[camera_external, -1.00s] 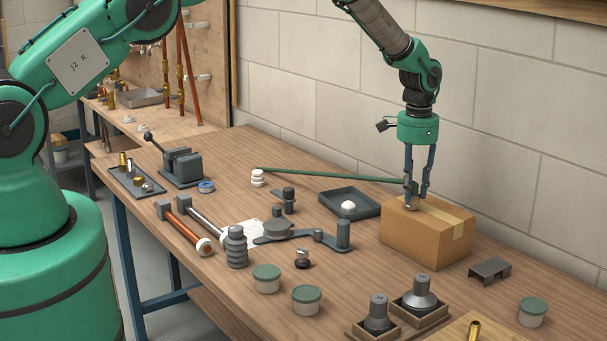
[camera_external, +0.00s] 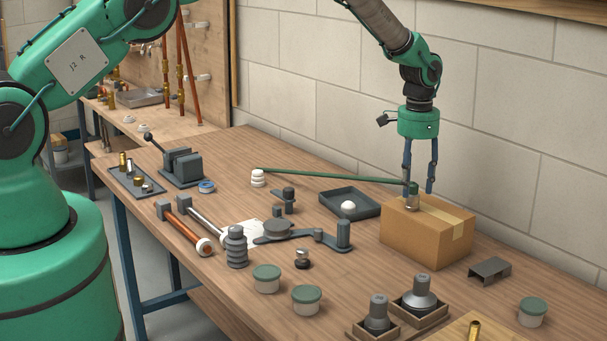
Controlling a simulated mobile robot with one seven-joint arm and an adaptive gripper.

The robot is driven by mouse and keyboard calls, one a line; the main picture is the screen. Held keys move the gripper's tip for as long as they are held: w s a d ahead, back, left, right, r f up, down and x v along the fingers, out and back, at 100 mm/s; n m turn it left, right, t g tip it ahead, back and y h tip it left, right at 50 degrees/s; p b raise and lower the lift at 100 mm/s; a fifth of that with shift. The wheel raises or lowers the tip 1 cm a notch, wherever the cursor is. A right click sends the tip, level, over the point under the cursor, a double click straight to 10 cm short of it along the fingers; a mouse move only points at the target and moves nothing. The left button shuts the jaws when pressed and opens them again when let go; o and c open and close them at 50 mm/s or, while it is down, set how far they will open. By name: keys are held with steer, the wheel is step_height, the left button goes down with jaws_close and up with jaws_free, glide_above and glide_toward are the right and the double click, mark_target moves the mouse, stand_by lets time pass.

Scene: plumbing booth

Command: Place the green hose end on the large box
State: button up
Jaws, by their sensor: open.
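The green hose (camera_external: 330,175) runs from a white stacked fitting (camera_external: 258,178) on the bench to the large box. Its end, with a grey metal fitting (camera_external: 412,200), stands on top of the large cardboard box (camera_external: 408,238), near the box's back left edge. My gripper (camera_external: 420,188) is open just above the box. Its fingers are around or just above the hose end, and a gap shows on the right side. Whether a finger touches the hose end cannot be told.
A dark tray (camera_external: 351,203) with a white dome lies left of the box. A grey bracket (camera_external: 490,270) lies to its right. Green-lidded tubs (camera_external: 306,299) and boxed grey fittings (camera_external: 377,315) stand in front. The block wall is close behind the box.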

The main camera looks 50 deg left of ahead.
step_height(320, 180, up, 11)
steer(key=b, duration=0.1)
steer(key=shift+f+b, duration=0.2)
steer(key=shift+b, duration=0.1)
steer(key=shift+r, duration=0.1)
stand_by(0.7)
step_height(320, 180, up, 20)
steer(key=t, duration=0.1)
glide_above(414, 184)
steer(key=s, duration=1)
steer(key=s+r+n+t, duration=0.2)
steer(key=s+r, duration=1)
steer(key=s, duration=0.2)
steer(key=s+r+t, duration=0.1)
steer(key=s+r, duration=0.2)
steer(key=s, duration=0.6)
steer(key=s+r, duration=0.2)
steer(key=s, duration=0.7)
steer(key=s+f+n+t, duration=0.1)
steer(key=s+f, duration=0.2)
steer(key=s, duration=1.5)
steer(key=shift+n+t, duration=0.3)
